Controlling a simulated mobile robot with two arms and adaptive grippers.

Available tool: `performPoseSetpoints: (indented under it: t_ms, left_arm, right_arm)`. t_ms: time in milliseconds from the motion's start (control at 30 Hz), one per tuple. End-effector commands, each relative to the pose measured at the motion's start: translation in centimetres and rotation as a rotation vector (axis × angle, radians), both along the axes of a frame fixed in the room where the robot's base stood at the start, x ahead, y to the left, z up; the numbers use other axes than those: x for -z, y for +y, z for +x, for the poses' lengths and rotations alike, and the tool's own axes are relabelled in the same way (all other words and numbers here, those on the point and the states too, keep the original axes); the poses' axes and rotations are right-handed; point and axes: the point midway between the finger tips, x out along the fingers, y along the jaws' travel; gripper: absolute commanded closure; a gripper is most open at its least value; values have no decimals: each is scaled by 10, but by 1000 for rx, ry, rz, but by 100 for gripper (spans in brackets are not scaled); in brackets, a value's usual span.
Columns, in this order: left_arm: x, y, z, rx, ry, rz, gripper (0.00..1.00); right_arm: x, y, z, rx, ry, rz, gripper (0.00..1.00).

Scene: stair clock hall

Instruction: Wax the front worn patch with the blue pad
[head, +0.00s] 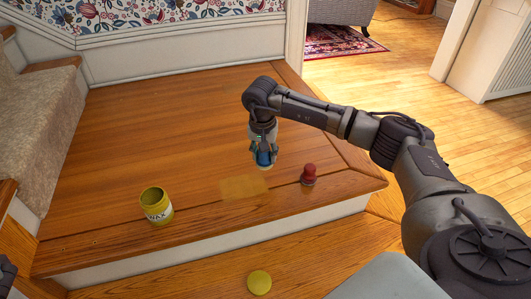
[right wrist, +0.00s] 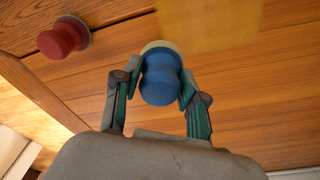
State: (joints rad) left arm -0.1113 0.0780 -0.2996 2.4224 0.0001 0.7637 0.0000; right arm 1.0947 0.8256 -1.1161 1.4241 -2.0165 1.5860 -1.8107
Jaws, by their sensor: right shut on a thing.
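My right gripper (head: 264,153) is shut on the blue pad (head: 264,159), a blue knob with a pale yellowish underside. The right wrist view shows the blue pad (right wrist: 161,80) between the fingers of the right gripper (right wrist: 160,92). The worn patch (head: 244,187) is a paler yellowish rectangle near the front of the wooden landing; its corner (right wrist: 208,20) shows just beyond the pad. The pad is at the patch's back right; I cannot tell whether it touches the wood. The open yellow wax tin (head: 157,207) stands left of the patch.
A red-knobbed pad (head: 309,175) stands right of the patch, also in the right wrist view (right wrist: 63,37). A yellow disc (head: 259,283) lies on the lower step. Carpeted stairs (head: 40,125) rise at left. The landing's back (head: 170,115) is clear.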

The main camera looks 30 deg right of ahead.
Motion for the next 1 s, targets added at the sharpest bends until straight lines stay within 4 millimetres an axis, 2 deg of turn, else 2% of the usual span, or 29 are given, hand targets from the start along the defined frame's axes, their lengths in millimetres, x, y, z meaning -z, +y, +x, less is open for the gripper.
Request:
performPoseSetpoints:
  t_ms: [33, 233, 733, 867, 1000]
  left_arm:
    - [-2, 0, 0, 1, 17, -1, 0]
    - [5, 2, -2, 3, 58, -5, 0]
    - [9, 2, -4, 4, 70, -7, 0]
    - [6, 2, -5, 4, 69, -8, 0]
    - [3, 3, -6, 5, 71, -12, 0]
  right_arm:
    - [-10, 1, 0, 0, 0, 0, 86]
    - [-22, 4, -2, 5, 0, 0, 86]
    - [-26, 7, -3, 0, -1, 1, 86]
    - [-39, 28, -11, -90, -2, 11, 86]
    - [-68, 73, -36, -305, -3, 23, 86]
